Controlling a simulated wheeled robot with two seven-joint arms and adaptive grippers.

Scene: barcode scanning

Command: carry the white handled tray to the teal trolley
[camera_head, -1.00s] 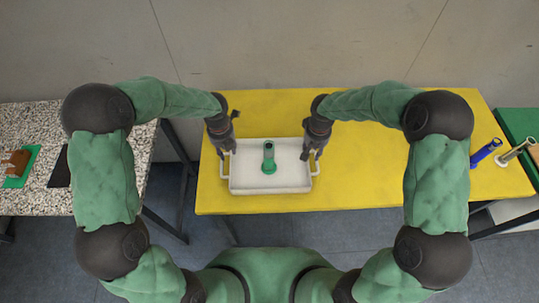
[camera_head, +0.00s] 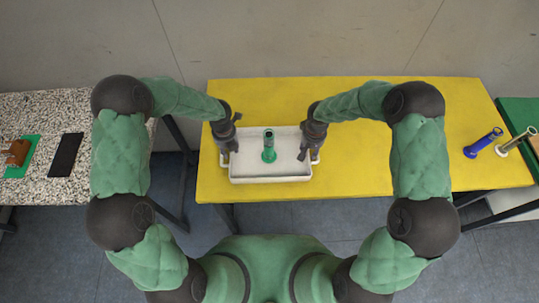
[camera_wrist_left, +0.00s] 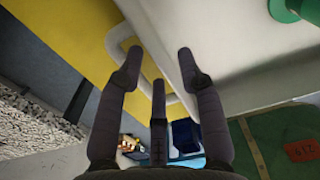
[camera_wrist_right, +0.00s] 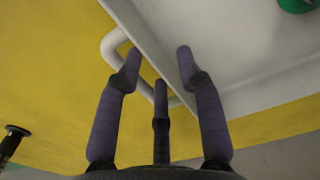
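The white handled tray (camera_head: 270,178) lies flat on the yellow table (camera_head: 400,150), near its front left part. A green stand-like piece (camera_head: 269,148) stands upright in it. My left gripper (camera_head: 228,150) is at the tray's left handle; in the left wrist view its fingers (camera_wrist_left: 160,65) are spread, with the white handle (camera_wrist_left: 118,42) close to the fingertips. My right gripper (camera_head: 309,150) is at the right handle; its fingers (camera_wrist_right: 158,65) are also spread around the handle (camera_wrist_right: 112,48) and tray edge. I cannot clearly make out a teal trolley.
A speckled table (camera_head: 90,120) with a dark pad (camera_head: 65,154) and a green mat is at the left. The table's middle is clear.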

